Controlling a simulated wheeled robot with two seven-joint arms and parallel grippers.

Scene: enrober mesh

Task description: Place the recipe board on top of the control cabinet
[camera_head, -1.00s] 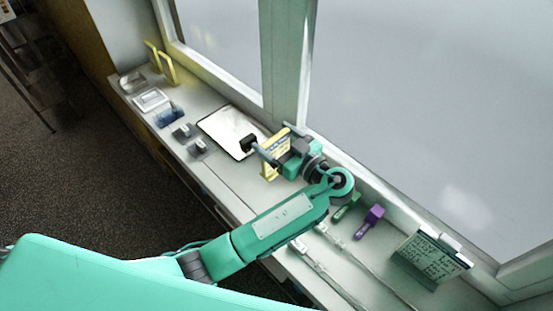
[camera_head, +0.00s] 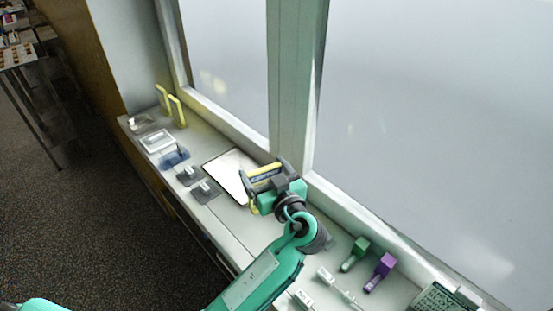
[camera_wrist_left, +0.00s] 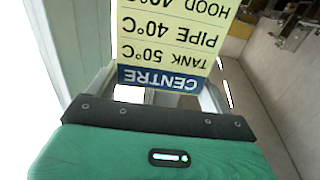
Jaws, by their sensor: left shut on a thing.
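My left gripper (camera_head: 262,181) is shut on a yellow recipe board (camera_head: 267,174) above the long pale counter by the window. In the left wrist view the board (camera_wrist_left: 173,45) shows a dark blue CENTRE band and lines for tank, pipe and hood temperatures, upside down. The gripper hides part of the board in the head view. I cannot make out which surface is the control cabinet. My right gripper is not in view.
A white clipboard-like sheet (camera_head: 226,170) lies on the counter behind the gripper. Several small trays and blocks lie farther left, with two yellow uprights (camera_head: 177,111). Green (camera_head: 357,250) and purple (camera_head: 381,268) tools and a dark lettered board (camera_head: 440,300) are at right.

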